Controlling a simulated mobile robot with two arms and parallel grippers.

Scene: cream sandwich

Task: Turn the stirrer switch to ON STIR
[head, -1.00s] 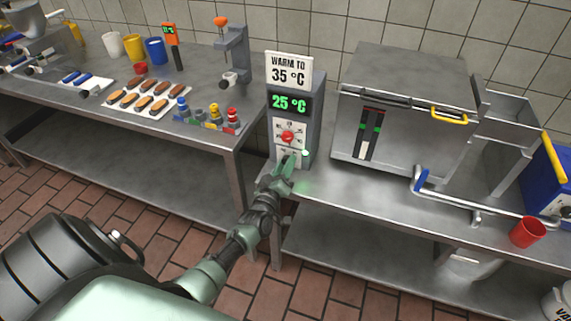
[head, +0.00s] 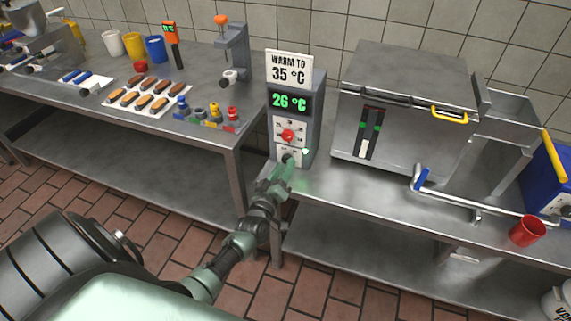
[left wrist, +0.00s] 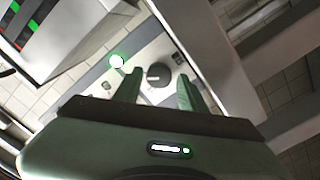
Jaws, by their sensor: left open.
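The control box (head: 312,110) stands upright at the left end of the right-hand counter. Its stirrer switch is a dark round knob (head: 287,158) on the lower white panel, below a red knob (head: 288,135). The dark knob also shows in the left wrist view (left wrist: 158,74). A green lamp (head: 306,151) glows beside it, also in the left wrist view (left wrist: 117,61). My left gripper (head: 284,170) is open just in front of the knob, with its fingers on either side in the wrist picture (left wrist: 158,90). They appear apart from it. The knob's lettering is unreadable.
The box display (head: 290,102) reads 26 °C under a "WARM TO 35 °C" sign (head: 290,69). A steel machine (head: 400,100) stands right of the box. The left table (head: 60,118) holds eclairs, cups and coloured bottles. A red cup (head: 527,231) stands at right.

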